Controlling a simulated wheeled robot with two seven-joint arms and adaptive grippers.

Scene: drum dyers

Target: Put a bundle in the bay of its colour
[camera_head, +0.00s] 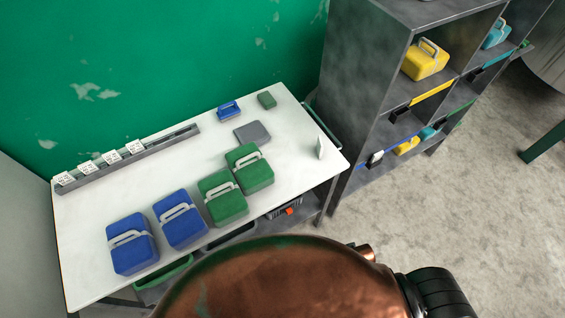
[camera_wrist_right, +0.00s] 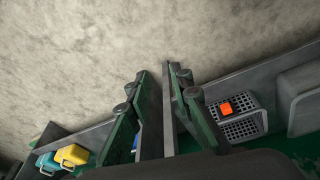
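Two blue bundles with grey handles, the left one (camera_head: 132,245) and the right one (camera_head: 180,220), sit at the front of the white table (camera_head: 85,215) in the head view. Two green bundles, the front one (camera_head: 222,198) and the back one (camera_head: 249,169), sit to their right. A shelf unit (camera_head: 362,75) with colour-striped bays stands right of the table. A yellow bundle (camera_head: 425,60) sits in the upper bay above a yellow strip (camera_head: 431,92). My right gripper (camera_wrist_right: 156,72) shows in the right wrist view, open, with nothing seen between its fingertips. My left gripper is out of view.
A small blue block (camera_head: 229,109), a small green block (camera_head: 266,99), a grey pad (camera_head: 252,132) and a white card (camera_head: 320,147) are on the table. A labelled rail (camera_head: 155,149) runs along its back. Teal and yellow items occupy other bays. Open floor (camera_head: 480,190) lies right.

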